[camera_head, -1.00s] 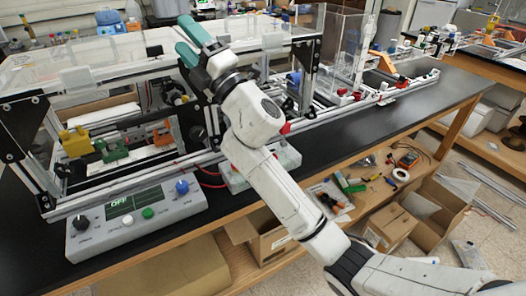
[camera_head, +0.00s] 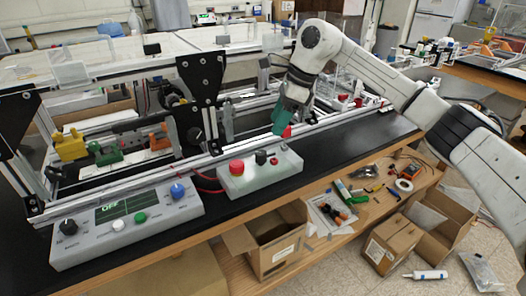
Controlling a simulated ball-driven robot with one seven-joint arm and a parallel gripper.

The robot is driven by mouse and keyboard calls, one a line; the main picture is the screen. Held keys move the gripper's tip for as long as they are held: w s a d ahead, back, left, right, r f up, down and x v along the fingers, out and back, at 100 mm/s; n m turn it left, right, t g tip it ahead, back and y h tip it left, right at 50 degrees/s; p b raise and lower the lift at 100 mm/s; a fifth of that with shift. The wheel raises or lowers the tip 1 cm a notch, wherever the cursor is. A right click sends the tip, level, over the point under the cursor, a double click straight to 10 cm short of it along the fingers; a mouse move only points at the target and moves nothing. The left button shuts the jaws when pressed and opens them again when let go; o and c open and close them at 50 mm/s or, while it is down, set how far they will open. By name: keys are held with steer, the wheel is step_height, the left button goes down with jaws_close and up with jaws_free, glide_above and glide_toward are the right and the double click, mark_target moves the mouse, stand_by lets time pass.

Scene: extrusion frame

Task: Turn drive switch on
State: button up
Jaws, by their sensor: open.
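A small pale control box (camera_head: 235,187) sits at the bench's front edge. It carries a large red button (camera_head: 236,167), a black knob or switch (camera_head: 261,157) and a small red part (camera_head: 274,161). No label there is readable, so I cannot tell which is the drive switch. A larger grey panel (camera_head: 75,252) to the left has a display (camera_head: 121,207) reading OFF, a black knob, white and green buttons and a blue knob. My gripper (camera_head: 279,127), with teal fingers, points down above and behind the small box's right end. It is open and apart from the box.
The extrusion frame (camera_head: 215,148) stands directly behind the box, with a dark upright bracket (camera_head: 201,90) left of my gripper. Red cables run left from the box. Black bench top (camera_head: 345,142) is clear to the right.

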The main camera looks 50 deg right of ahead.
mark_target(261, 152)
steer(key=p+x, duration=0.1)
steer(key=x, duration=0.9)
steer(key=shift+w+a+f, duration=0.1)
steer(key=shift+a+f, duration=0.05)
steer(key=shift+a, duration=0.05)
steer(key=c, duration=1)
steer(key=shift+c, duration=0.2)
